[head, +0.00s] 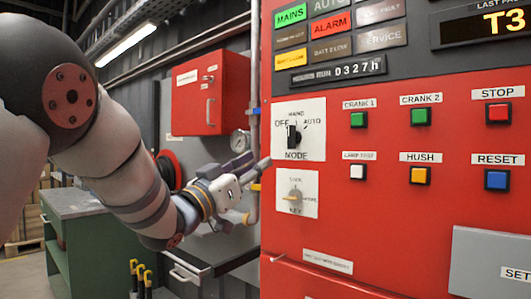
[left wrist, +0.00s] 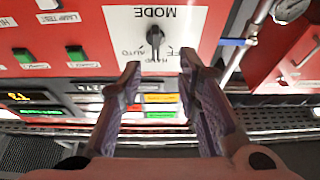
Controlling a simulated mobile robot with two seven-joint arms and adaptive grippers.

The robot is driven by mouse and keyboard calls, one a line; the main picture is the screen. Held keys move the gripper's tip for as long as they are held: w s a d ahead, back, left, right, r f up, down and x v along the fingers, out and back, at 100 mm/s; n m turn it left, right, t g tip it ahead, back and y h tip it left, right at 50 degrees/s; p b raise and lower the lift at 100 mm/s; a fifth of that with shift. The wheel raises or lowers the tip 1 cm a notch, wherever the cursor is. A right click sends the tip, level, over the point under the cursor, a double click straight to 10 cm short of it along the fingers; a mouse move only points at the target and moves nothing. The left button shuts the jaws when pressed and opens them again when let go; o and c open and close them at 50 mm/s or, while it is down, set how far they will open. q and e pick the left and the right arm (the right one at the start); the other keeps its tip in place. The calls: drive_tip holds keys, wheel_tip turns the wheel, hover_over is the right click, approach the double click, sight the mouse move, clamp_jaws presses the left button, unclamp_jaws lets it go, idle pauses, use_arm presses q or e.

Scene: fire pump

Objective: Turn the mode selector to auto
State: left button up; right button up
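The mode selector (head: 293,135) is a black knob on a white plate (head: 316,146) marked OFF, HAND, AUTO and MODE, on the red panel. The knob stands roughly upright, near the HAND mark; its exact setting is hard to tell. It also shows upside down in the left wrist view (left wrist: 154,38). My left gripper (head: 258,164) is left of and below the knob in the head view. In the left wrist view its two fingers (left wrist: 159,74) are spread with nothing between them, pointing at the plate and apart from the knob. My right gripper is not in view.
Below the selector is a key switch (head: 295,195). Right of it are push buttons, including green crank buttons (head: 359,119) and a red stop button (head: 498,112). A red wall box (head: 211,93), a gauge (head: 240,141) and a green cabinet (head: 85,240) stand left.

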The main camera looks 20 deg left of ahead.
sight(289, 136)
use_arm(q)
drive_tip(key=x, duration=0.7)
drive_tip(key=r+x, duration=0.1)
drive_tip(key=x, duration=0.3)
drive_tip(key=shift+s+d+r, duration=0.15)
drive_tip(key=shift+s+d, duration=0.15)
drive_tip(key=shift+w+d+r, duration=0.2)
drive_tip(key=shift+w+r, duration=0.15)
drive_tip(key=shift+w, duration=0.2)
clamp_jaws()
